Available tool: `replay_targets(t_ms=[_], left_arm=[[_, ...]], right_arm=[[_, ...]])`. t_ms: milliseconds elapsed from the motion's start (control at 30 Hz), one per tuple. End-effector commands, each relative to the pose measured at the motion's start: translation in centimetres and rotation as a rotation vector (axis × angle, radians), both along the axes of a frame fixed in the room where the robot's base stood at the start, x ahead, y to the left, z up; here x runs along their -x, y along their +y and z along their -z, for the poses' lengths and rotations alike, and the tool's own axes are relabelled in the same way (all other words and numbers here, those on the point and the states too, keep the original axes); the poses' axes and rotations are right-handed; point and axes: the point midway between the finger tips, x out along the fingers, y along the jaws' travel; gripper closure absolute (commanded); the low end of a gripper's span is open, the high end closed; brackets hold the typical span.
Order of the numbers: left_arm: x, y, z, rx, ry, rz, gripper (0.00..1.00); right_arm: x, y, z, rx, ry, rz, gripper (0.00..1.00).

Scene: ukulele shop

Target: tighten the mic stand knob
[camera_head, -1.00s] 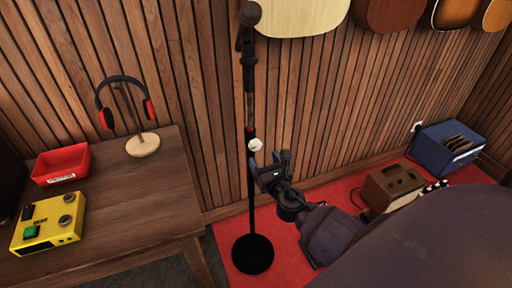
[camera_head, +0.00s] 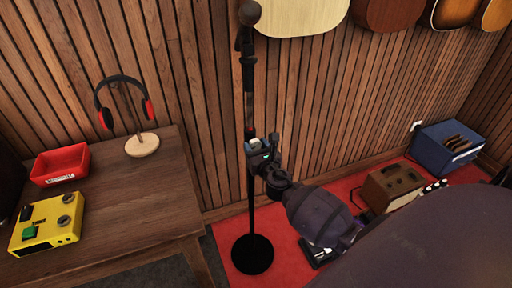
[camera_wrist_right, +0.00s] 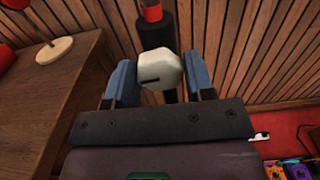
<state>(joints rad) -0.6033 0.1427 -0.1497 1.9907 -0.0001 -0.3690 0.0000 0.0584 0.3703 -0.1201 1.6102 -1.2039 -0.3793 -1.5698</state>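The mic stand (camera_head: 250,95) stands upright in front of the slatted wall on its round black base (camera_head: 252,254). Its pale faceted knob (camera_wrist_right: 160,71) has a dark line on its face and shows large in the right wrist view. My right gripper (camera_head: 259,146) is at the knob, partway up the pole. In the wrist view its two blue fingers lie on either side of the knob, flush against its edges, so it looks shut on it. In the head view the fingers hide much of the knob. My left gripper is not in view.
A wooden table (camera_head: 105,215) at left holds a yellow box (camera_head: 47,224), a red bin (camera_head: 60,164) and headphones on a stand (camera_head: 142,145). Guitars (camera_head: 388,14) hang on the wall above.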

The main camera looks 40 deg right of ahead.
Motion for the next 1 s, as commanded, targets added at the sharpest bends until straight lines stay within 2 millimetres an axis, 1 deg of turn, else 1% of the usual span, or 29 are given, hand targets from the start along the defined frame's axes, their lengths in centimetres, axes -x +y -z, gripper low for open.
replay_targets(t_ms=[33, 167, 200, 433, 567, 767, 1000], left_arm=[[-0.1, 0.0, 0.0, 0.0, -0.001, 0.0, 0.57], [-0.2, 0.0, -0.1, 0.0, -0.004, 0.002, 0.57], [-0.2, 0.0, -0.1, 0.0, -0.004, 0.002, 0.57], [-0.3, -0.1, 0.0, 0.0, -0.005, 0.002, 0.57], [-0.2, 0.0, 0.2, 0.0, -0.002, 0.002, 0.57], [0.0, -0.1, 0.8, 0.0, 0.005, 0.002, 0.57], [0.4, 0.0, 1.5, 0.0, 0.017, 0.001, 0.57]], right_arm=[[0.0, 0.0, 0.0, 0.0, 0.0, 0.0, 0.59], [0.0, 0.0, 0.0, 0.0, 0.0, 0.0, 0.79], [0.0, 0.0, 0.0, 0.0, 0.0, 0.0, 0.8], [0.0, 0.0, 0.1, -0.025, -0.006, 0.0, 0.8], [0.0, 0.1, 0.1, -0.076, -0.018, 0.0, 0.8], [0.0, 0.1, 0.2, -0.213, -0.05, 0.0, 0.8], [0.0, 0.2, 0.2, -0.431, -0.103, 0.0, 0.8]])
